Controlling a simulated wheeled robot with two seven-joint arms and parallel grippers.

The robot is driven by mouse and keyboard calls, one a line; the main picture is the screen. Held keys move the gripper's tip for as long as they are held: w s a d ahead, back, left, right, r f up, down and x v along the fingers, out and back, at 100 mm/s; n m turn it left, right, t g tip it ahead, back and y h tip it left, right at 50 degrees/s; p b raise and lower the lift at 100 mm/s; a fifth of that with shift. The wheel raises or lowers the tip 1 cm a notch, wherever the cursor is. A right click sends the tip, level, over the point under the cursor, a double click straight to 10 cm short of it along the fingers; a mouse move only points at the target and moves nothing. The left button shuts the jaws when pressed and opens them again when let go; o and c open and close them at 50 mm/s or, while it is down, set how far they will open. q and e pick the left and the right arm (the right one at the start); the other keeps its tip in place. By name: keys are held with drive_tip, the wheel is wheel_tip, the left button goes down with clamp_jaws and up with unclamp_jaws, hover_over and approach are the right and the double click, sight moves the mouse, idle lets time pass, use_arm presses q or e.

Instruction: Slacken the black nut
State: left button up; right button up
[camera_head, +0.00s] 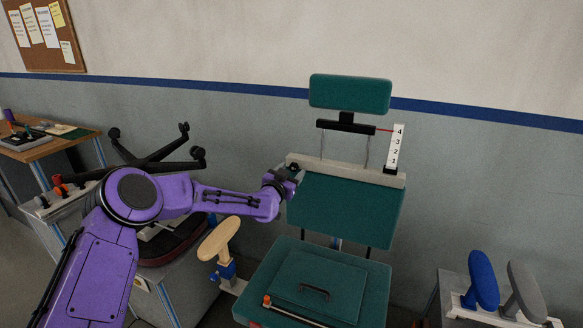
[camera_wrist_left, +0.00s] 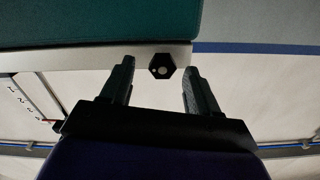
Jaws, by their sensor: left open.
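The black nut (camera_wrist_left: 162,66) is a dark hexagon with a light round centre. It sits on the pale crossbar (camera_wrist_left: 90,60) below the green pad in the left wrist view. My left gripper (camera_wrist_left: 158,78) is open, with one finger on each side of the nut and visible gaps to both. I cannot tell how far the fingertips are from the bar in depth. In the head view my left gripper (camera_head: 294,172) is at the left end of the crossbar (camera_head: 350,170) and hides the nut. My right gripper is not in view.
The chair has a green headrest (camera_head: 350,94), backrest (camera_head: 340,212) and seat (camera_head: 270,280). A scale numbered 1 to 4 (camera_head: 397,146) stands on the crossbar's right. A wooden armrest (camera_head: 219,238) is at left; blue (camera_head: 482,279) and grey armrests (camera_head: 524,290) are at right.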

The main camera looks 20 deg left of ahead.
use_arm(q)
drive_tip(key=shift+w+a, duration=0.15)
drive_tip(key=shift+w, duration=0.35)
drive_tip(key=c, duration=1.1)
drive_tip(key=shift+o, duration=0.3)
